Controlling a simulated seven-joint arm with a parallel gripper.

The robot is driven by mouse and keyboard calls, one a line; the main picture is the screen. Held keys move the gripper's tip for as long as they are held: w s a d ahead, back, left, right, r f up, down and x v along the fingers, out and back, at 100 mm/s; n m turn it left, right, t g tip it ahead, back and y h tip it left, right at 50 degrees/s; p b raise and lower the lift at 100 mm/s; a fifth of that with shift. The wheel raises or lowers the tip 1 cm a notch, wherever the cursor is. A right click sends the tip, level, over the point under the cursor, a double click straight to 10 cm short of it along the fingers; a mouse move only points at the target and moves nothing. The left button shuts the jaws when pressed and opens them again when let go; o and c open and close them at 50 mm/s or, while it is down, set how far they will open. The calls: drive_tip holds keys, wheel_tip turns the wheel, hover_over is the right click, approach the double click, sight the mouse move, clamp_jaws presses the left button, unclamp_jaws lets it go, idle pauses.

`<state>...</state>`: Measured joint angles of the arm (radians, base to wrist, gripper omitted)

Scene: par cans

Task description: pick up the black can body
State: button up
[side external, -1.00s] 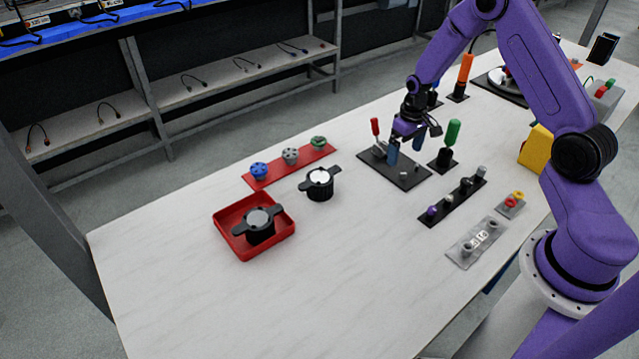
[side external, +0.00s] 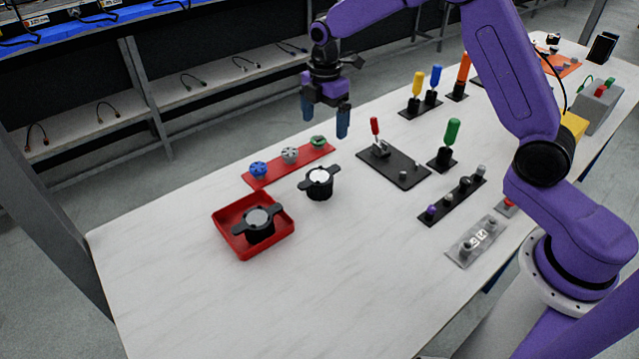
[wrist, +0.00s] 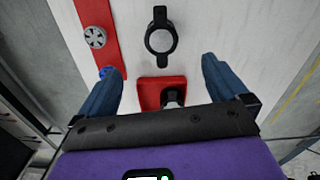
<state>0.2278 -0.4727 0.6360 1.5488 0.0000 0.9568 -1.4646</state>
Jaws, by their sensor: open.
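A black can body (side external: 320,190) with two side ears and a white top or inside stands upright on the white table. In the wrist view the black can body (wrist: 149,42) shows from above, just beyond and between the fingertips. A second black can with ears and a grey top (side external: 258,232) sits in a red tray (side external: 284,248); in the wrist view it is partly hidden by my gripper's body. My gripper (side external: 324,122) has blue fingers, is open and empty, and hangs well above the table. Its fingers spread wide in the wrist view (wrist: 161,82).
A red strip (side external: 290,167) with blue, grey and green knobs lies behind the can body. A black plate (side external: 397,172) with a red-handled clamp and a green-handled tool (side external: 450,141) stand to the right. The table in front of the can is clear.

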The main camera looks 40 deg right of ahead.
hover_over(319, 176)
drive_tip(key=shift+n, duration=0.3)
drive_tip(key=f, duration=0.7)
drive_tip(key=d+f, duration=0.1)
drive_tip(key=f, duration=0.3)
drive_tip(key=shift+f, duration=0.3)
drive_tip(key=shift+a+f, duration=0.25)
drive_tip(key=shift+f, duration=1.1)
drive_tip(key=shift+a+f, duration=0.25)
drive_tip(key=shift+f, duration=1.05)
drive_tip(key=c, duration=1.4)
